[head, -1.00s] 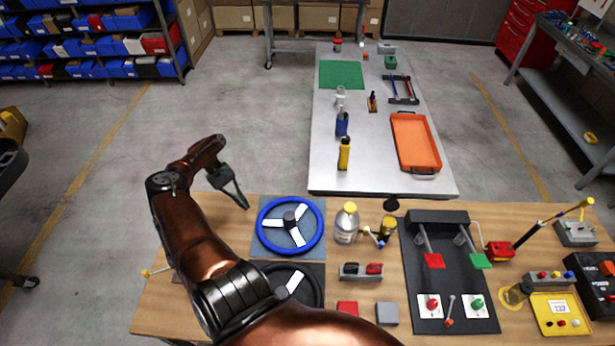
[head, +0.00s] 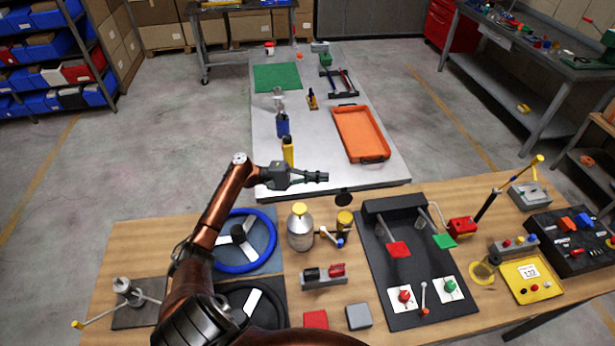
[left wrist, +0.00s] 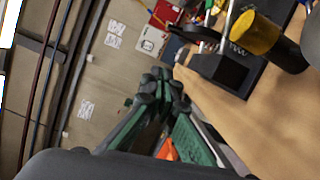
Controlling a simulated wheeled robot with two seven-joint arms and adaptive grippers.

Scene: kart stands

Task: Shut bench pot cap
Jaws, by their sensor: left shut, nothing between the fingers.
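A small yellow pot (head: 344,224) stands on the wooden bench, right of a silver bottle with a yellow top. A round black cap (head: 343,197) sits at its far side, apparently swung open off the pot's mouth. In the left wrist view, the yellow pot (left wrist: 256,34) and the dark cap (left wrist: 194,33) show at the upper right. My left gripper (head: 325,177) is shut and empty, in the air just beyond and left of the cap, pointing right. Its fingertips (left wrist: 162,78) show in the left wrist view, apart from the cap. My right gripper is out of view.
The silver bottle (head: 300,232) and blue steering wheel (head: 240,238) stand left of the pot. A dark pedal stand (head: 378,270) is close on its right. A grey table (head: 300,135) with an orange tray (head: 361,131) lies beyond the bench.

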